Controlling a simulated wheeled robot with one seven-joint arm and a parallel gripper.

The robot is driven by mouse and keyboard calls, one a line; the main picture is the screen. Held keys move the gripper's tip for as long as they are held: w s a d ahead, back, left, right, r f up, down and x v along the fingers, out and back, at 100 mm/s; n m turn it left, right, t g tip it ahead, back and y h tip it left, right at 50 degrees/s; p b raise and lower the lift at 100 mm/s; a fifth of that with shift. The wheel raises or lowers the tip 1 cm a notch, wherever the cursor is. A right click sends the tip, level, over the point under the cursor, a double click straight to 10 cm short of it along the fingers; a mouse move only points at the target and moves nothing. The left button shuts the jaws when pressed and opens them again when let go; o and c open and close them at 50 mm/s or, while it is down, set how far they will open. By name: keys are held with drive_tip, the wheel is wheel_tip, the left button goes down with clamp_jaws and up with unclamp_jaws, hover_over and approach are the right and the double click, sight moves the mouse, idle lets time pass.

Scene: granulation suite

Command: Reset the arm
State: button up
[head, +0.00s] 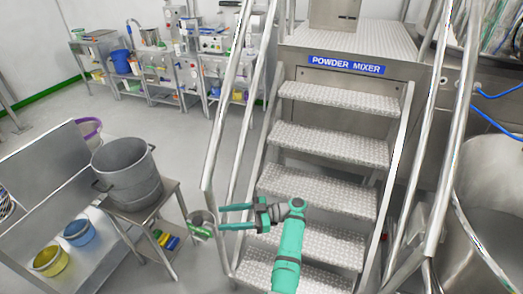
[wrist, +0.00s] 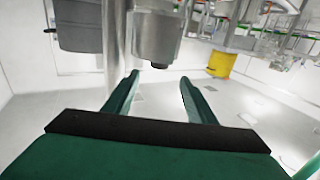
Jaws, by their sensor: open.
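My gripper (head: 224,217) is at the end of my green arm, in front of the lower steps in the head view. Its two fingers point left and stand apart, with nothing seen between them. In the wrist view the open fingers (wrist: 159,82) also show a clear gap. A small metal container (head: 201,224) with a green mark is just left of the fingertips in the head view. A metal cylindrical thing (wrist: 157,38) shows beyond the fingertips in the wrist view; I cannot tell whether it is the same container.
Metal stairs (head: 318,188) with handrails (head: 221,125) rise behind my arm under a "POWDER MIXER" sign (head: 346,65). A grey bucket (head: 128,175) stands on a small table at left. A large metal vessel (head: 490,205) is at right. Open floor (head: 185,125) lies left of the stairs.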

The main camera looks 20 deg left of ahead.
drive_tip(key=shift+f, duration=0.1)
drive_tip(key=s+d+f+m+t+h, duration=0.1)
drive_tip(key=s+f+m+t, duration=0.2)
drive_tip(key=f, duration=0.5)
drive_tip(key=s+d+f+m+t+h, duration=0.15)
drive_tip(key=f+m, duration=0.25)
drive_tip(key=f, duration=0.4)
drive_tip(key=s+d+f+m+t+h, duration=0.1)
drive_tip(key=s+f+m+t, duration=0.25)
drive_tip(key=f, duration=0.45)
drive_tip(key=s+d+f+m+t+h, duration=0.5)
drive_tip(key=s+d+f+m+h, duration=0.3)
drive_tip(key=s+d, duration=0.45)
drive_tip(key=s+d+r+m+t+h, duration=0.2)
drive_tip(key=s+d+r+t+h, duration=0.15)
drive_tip(key=s+d+r, duration=0.7)
drive_tip(key=s+r+m+t, duration=0.1)
drive_tip(key=s+r+t, duration=0.2)
drive_tip(key=r, duration=0.9)
drive_tip(key=s+d+r+m+t+h, duration=0.1)
drive_tip(key=s+r+t, duration=0.2)
drive_tip(key=r, duration=0.9)
drive_tip(key=v, duration=0.3)
drive_tip(key=shift+s+f, duration=0.2)
drive_tip(key=shift+s, duration=0.1)
